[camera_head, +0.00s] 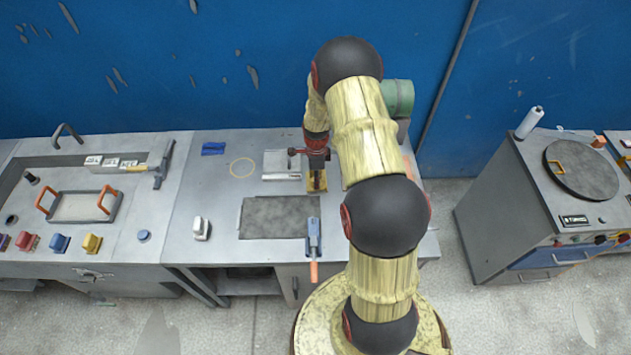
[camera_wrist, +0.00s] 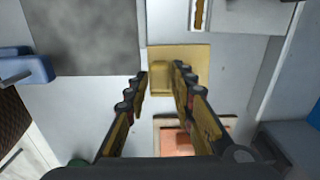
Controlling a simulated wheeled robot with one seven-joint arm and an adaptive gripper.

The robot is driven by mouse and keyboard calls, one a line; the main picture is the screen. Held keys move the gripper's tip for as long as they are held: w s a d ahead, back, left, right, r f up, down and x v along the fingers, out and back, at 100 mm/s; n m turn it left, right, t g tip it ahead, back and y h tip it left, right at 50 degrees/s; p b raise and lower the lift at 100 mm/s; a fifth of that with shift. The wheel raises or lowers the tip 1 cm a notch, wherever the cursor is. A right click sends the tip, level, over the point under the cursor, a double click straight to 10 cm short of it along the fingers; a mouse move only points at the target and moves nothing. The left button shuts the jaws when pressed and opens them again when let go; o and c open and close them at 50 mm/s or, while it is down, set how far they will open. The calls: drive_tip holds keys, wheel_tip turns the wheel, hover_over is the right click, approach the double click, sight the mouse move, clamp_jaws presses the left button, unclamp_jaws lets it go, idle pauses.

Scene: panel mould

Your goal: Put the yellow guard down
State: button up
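The yellow guard (camera_wrist: 198,56) shows in the wrist view as a flat yellow plate with a raised part between my fingers. It appears to lie on the grey bench top, though contact underneath is hard to judge. In the head view a yellow patch (camera_head: 317,186) shows below my gripper (camera_head: 317,166), mostly covered by it. In the wrist view my gripper (camera_wrist: 160,75) has its fingertips apart, on either side of the raised part. A gap shows at the left finger; the right finger overlaps the plate.
A dark mat (camera_head: 268,217) and blue tool with orange handle (camera_head: 314,238) lie nearer the front. A pinkish block (camera_wrist: 178,142) shows in the wrist view.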

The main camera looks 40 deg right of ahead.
clamp_jaws()
drive_tip(key=shift+r, duration=0.1)
idle(0.3)
